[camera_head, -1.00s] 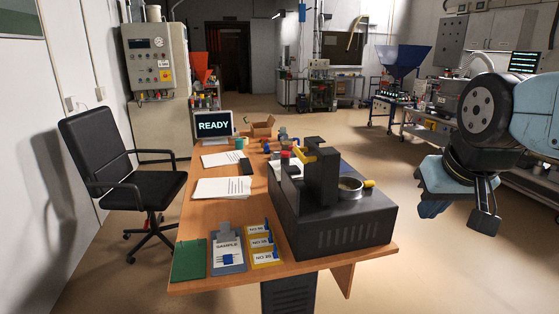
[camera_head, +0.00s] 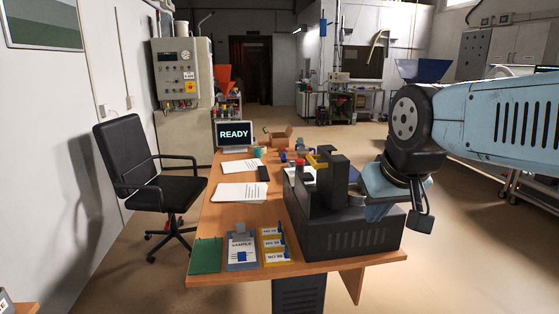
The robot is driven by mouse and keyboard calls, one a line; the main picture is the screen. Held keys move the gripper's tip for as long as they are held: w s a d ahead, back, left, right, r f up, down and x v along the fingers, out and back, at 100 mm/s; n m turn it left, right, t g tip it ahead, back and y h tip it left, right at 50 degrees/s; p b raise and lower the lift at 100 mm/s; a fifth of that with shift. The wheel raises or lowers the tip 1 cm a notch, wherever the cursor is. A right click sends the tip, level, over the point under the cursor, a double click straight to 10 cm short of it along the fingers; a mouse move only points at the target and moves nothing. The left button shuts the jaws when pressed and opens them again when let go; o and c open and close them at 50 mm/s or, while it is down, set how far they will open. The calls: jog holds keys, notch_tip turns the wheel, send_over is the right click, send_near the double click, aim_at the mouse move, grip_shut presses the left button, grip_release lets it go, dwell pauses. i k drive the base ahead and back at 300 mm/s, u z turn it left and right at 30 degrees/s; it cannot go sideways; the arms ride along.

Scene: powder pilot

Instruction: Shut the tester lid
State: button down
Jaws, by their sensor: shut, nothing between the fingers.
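The tester (camera_head: 345,232) is a dark grey box-shaped machine on the right front part of the wooden desk. Dark upright parts (camera_head: 333,180) stand on its top, with a yellow handle (camera_head: 317,160) at their upper left. I cannot tell for sure which of these parts is the lid. My gripper (camera_head: 377,212) is shut and empty.
A black chair (camera_head: 145,180) stands at the left. The floor right of the desk is clear.

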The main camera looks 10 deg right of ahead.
aim_at(333, 171)
jog(key=u, duration=0.1)
jog(key=i, duration=1)
jog(key=z, duration=0.05)
